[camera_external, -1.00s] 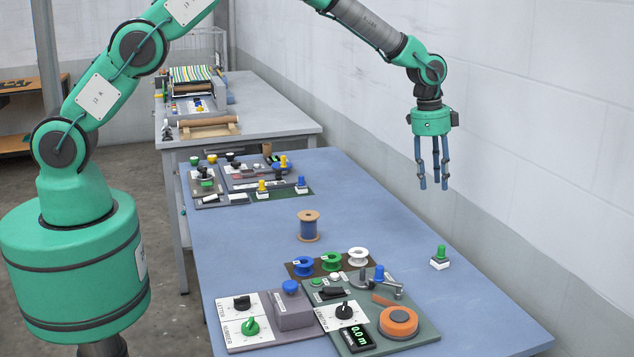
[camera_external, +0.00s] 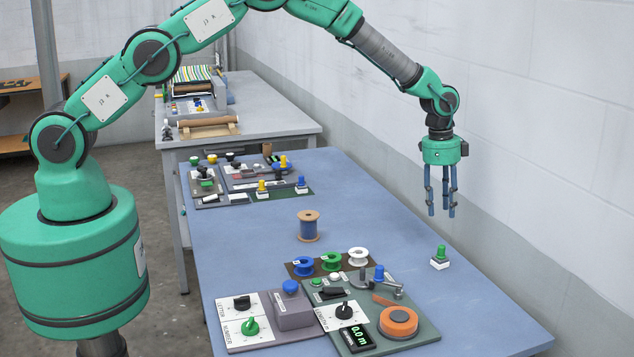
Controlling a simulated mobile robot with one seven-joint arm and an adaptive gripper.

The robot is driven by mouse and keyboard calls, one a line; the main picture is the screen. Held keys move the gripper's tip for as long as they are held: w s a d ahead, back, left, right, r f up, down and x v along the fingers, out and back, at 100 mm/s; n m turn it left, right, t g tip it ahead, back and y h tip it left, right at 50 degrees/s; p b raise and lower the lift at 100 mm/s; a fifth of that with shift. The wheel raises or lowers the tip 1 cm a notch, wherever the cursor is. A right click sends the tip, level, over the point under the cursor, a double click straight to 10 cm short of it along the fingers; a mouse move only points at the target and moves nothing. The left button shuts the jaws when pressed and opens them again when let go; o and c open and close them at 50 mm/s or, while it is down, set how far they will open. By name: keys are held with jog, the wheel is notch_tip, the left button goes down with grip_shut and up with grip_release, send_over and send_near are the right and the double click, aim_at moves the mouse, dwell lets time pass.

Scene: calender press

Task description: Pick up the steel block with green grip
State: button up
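The steel block with green grip (camera_external: 440,257) stands upright on the blue table, toward its right edge. It has a pale base and a green knob on top. My gripper (camera_external: 441,212) points straight down above the block, with a clear gap between the fingertips and the green knob. Its blue-grey fingers are spread apart and nothing is between them. The block is fully in view.
Left of the block are a dark rack of spools (camera_external: 331,261) and a green panel with an orange disc (camera_external: 398,322). A copper-coloured spool (camera_external: 308,226) stands mid-table. A white wall (camera_external: 560,150) runs along the right. The table around the block is clear.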

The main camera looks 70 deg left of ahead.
send_over(442, 246)
jog(key=f, duration=0.7)
jog(key=shift+a+f+p, duration=0.1)
jog(key=shift+a+p, duration=0.1)
jog(key=shift+p, duration=0.1)
jog(key=shift+f, duration=0.25)
jog(key=shift+f, duration=0.15)
jog(key=shift+f+p, duration=0.4)
jog(key=shift+f, duration=0.95)
jog(key=shift+d+f, duration=0.1)
jog(key=shift+f, duration=1)
jog(key=shift+c, duration=0.3)
grip_shut()
